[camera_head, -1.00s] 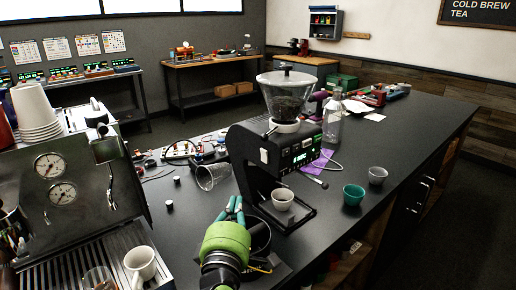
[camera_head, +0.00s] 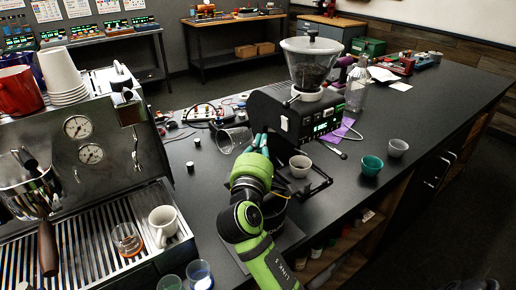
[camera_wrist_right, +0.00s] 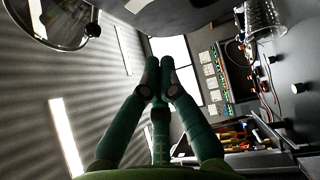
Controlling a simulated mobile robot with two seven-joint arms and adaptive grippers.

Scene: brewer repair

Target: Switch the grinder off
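The grinder (camera_head: 268,112) is a black machine with a clear hopper (camera_head: 311,62) of dark beans, standing on the dark counter. A white switch (camera_head: 284,123) shows on its side, and green lit displays (camera_head: 325,128) are on its front. My right gripper (camera_head: 258,141), with green fingers, is just left of and below the switch, close to the grinder body; I cannot tell if it touches. In the right wrist view its fingertips (camera_wrist_right: 160,62) are together with nothing between them. The switch cannot be made out there. My left gripper is not in view.
A tipped clear glass (camera_head: 234,139) lies left of my gripper. The espresso machine (camera_head: 95,150) fills the left. A bottle (camera_head: 357,86) stands behind the grinder.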

